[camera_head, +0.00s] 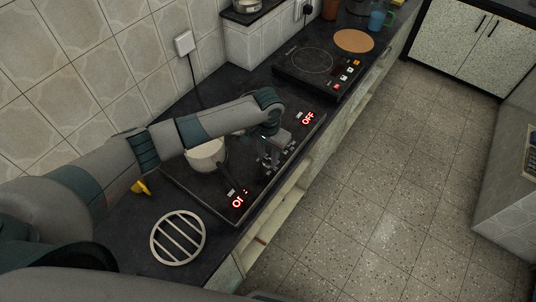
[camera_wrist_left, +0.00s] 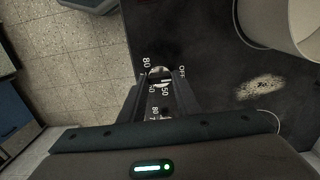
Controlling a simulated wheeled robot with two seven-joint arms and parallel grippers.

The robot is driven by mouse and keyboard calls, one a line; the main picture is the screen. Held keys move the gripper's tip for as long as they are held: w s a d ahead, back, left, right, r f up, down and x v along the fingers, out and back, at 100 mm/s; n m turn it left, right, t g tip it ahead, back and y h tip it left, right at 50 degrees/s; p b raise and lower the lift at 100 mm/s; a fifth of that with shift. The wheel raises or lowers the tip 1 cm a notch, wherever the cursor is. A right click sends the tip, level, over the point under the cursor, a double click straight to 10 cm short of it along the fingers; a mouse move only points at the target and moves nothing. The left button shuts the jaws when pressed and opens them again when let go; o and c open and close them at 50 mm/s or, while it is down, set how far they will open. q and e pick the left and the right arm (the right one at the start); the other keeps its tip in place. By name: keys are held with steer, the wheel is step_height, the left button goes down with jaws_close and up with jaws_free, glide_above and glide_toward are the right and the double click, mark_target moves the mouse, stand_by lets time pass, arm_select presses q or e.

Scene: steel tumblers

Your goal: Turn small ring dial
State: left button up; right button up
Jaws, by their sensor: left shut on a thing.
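The cooktop (camera_head: 215,192) is a dark panel on the counter, with red displays near its two front corners. The far display (camera_head: 308,118) reads OFF; the near one (camera_head: 238,201) is partly cut off to my eye. My left gripper (camera_head: 270,160) points down at the panel's front strip. In the left wrist view its fingers (camera_wrist_left: 161,88) stand on either side of the small ring dial (camera_wrist_left: 159,73), a silvery knob with white marks 80, 50 and OFF around it, and are shut on it. The gripper hides most of the dial in the head view.
A pale pot (camera_head: 206,156) stands on the cooktop behind my left gripper. A round slatted trivet (camera_head: 178,238) lies at the near end of the counter. A second cooktop (camera_head: 312,62) and a brown round board (camera_head: 354,41) lie farther along. The tiled floor (camera_head: 390,190) is clear.

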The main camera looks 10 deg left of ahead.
mark_target(268, 159)
arm_select(q)
steer(key=shift+r, duration=0.1)
steer(key=o, duration=1)
steer(key=shift+o, duration=0.2)
steer(key=shift+r, duration=0.1)
step_height(268, 159, up, 17)
steer(key=b, duration=0.5)
